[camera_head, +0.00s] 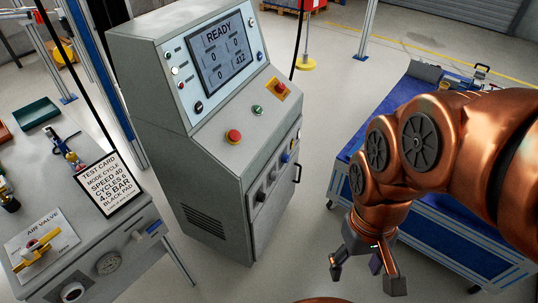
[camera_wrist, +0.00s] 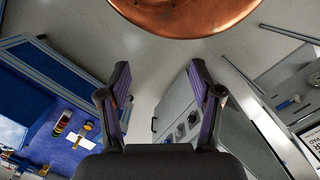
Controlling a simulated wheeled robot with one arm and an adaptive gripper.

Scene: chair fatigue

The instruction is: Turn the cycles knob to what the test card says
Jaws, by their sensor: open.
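The test card (camera_head: 110,184) lies on the bench at the left in the head view; it reads mode cycle, speed 40, cycles 6, 4.5 bar, black pad. The grey control cabinet (camera_head: 160,110) stands in the middle. Its lower front panel carries a row of dark knobs (camera_head: 261,195); their labels are too small to read, so I cannot tell which is the cycles knob or its setting. The panel (camera_wrist: 178,118) also shows in the wrist view. My gripper (camera_head: 366,277) is open and empty, right of the cabinet and apart from it.
The cabinet screen (camera_head: 222,52) reads READY. A red button (camera_head: 234,136) and a green one (camera_head: 257,110) sit on the sloped top. A blue-topped cart (camera_head: 425,85) stands right, behind my arm. The air valve (camera_head: 38,248) is on the left bench. Floor between cabinet and cart is clear.

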